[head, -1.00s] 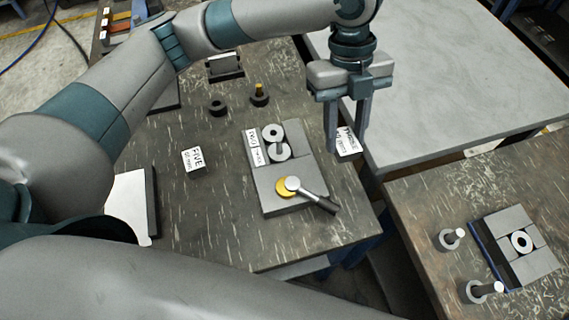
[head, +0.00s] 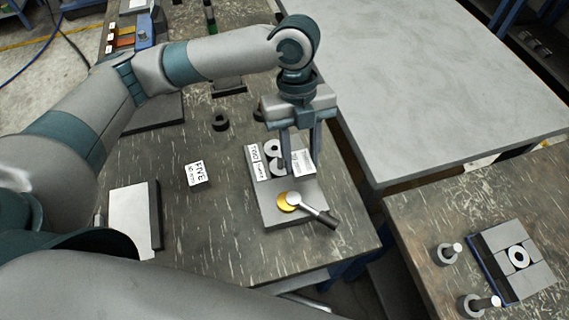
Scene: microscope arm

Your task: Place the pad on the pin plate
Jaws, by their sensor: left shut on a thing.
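My left gripper (head: 300,163) is shut on a small block with a white printed label (head: 304,160), which I take for the pad. It holds the block over the back right part of a grey plate (head: 268,213), which I take for the pin plate. Whether the block touches the plate cannot be told. On the plate are two pale rings (head: 272,148), a block labelled TWO (head: 254,155), and a yellow disc (head: 284,204) with a dark-handled metal piece (head: 320,214) lying over it. The fingers partly hide the rings. My right gripper is out of view.
A block labelled FIVE (head: 196,174) and a black ring (head: 221,122) stand left of the plate. A white panel (head: 130,219) is further left. Another table at right holds a second plate (head: 526,283) with a ring, and two pegs (head: 447,253). A large pale table (head: 430,85) is empty.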

